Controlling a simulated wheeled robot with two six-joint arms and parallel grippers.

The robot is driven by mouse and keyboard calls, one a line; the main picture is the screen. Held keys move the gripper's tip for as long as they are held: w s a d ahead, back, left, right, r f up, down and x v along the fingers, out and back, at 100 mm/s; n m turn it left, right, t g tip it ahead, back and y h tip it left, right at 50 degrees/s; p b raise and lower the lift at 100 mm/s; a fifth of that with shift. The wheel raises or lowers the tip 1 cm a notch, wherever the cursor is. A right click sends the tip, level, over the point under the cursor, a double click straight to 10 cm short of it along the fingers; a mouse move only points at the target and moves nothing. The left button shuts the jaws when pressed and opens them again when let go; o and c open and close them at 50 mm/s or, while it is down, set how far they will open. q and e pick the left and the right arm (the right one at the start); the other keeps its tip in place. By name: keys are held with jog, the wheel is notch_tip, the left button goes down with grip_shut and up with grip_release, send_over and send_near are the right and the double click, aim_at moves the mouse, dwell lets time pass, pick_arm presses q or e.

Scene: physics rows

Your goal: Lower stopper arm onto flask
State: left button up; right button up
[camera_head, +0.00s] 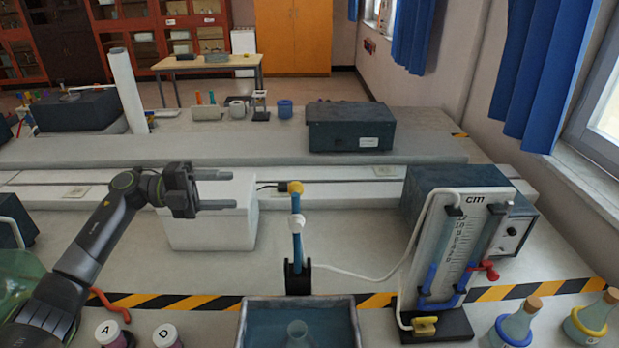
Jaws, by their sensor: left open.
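The stopper arm (297,246) is a blue rod standing upright from a black bracket (298,278), with a white collar midway and a yellow tip on top. The stopper arm is raised, apart from the flask. My left gripper (234,190) is open and empty, left of the yellow tip and in front of a white box, with its fingers pointing right. My right gripper is not in view.
A manometer board (459,250) marked cm stands right of the basin, joined to the stopper arm by a white tube (355,275). The white box (212,232) sits behind my left gripper. Stoppered flasks (516,325) stand at right; jars labelled A (110,333) and D (167,336) at front left.

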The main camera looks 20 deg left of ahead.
pick_arm(q)
jog(key=p, duration=0.2)
send_near(300, 189)
jog(key=p+x, duration=0.1)
jog(key=x, duration=0.2)
jog(key=p+x, duration=0.2)
jog(key=x, duration=0.1)
jog(key=p+x, duration=0.1)
jog(key=x, duration=0.3)
jog(key=shift+w+a+f+p, duration=0.15)
jog(key=shift+w+f+p, duration=0.1)
jog(key=shift+w+p, duration=0.15)
jog(key=shift+w+d+f, duration=0.1)
jog(key=shift+d+f, duration=0.05)
jog(key=shift+d, duration=0.4)
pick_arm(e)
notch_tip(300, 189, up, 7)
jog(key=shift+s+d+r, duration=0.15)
pick_arm(q)
grip_shut()
